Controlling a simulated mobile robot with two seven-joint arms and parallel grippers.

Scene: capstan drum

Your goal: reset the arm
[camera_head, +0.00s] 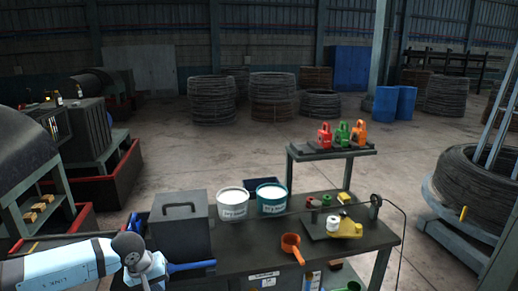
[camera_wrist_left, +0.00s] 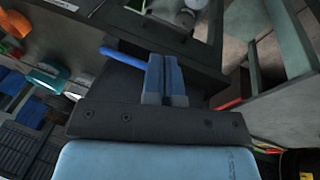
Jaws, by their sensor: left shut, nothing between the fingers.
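My left arm comes in from the lower left in the head view, and my left gripper (camera_head: 157,275) is at the lower edge, beside the front left corner of the workbench (camera_head: 240,254). In the left wrist view my left gripper's blue fingers (camera_wrist_left: 167,80) are together with nothing between them. A blue rod-like handle (camera_head: 192,266) shows just right of the gripper in the head view, and a blue rod (camera_wrist_left: 122,57) lies left of the fingers in the wrist view. I cannot tell whether it touches the gripper. My right gripper is in neither view.
The bench holds a dark lidded box (camera_head: 180,226), a white bucket (camera_head: 232,205), a teal bucket (camera_head: 271,200) and an orange ladle (camera_head: 291,245). A raised shelf (camera_head: 308,153) carries red, green and orange items. A wire coil (camera_head: 480,190) stands right; open floor lies behind.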

